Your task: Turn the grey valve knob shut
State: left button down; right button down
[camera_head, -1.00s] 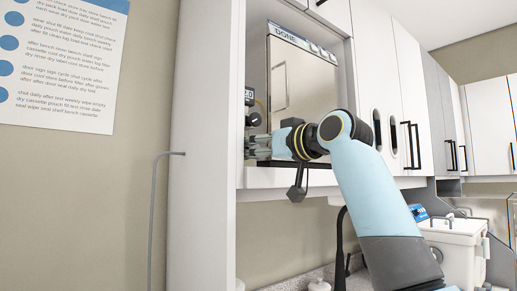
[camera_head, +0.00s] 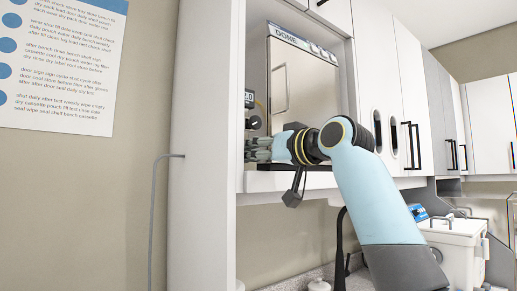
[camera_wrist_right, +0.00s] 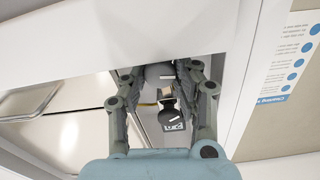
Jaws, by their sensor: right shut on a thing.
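The grey valve knob (camera_wrist_right: 156,72) shows in the right wrist view between the two fingers of my right gripper (camera_wrist_right: 160,74). The fingers are shut on its sides, and a pale mark shows on the knob. In the head view my right gripper (camera_head: 255,149) is at the lower left of the autoclave front, and it hides the grey knob there. My left gripper is in neither view.
A black knob (camera_head: 253,122) sits just above my right gripper, below a small display (camera_head: 249,97). The autoclave door (camera_head: 292,82) is to the right, under a "DONE" display. A white side panel (camera_head: 203,150) stands close on the left.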

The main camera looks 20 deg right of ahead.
jog(key=m+p, duration=0.4)
jog(key=shift+r, duration=0.1)
jog(key=shift+m+p, duration=0.45)
jog(key=shift+m, duration=0.25)
jog(key=c, duration=1)
grip_release()
jog(key=shift+d, duration=0.1)
jog(key=v, duration=1.2)
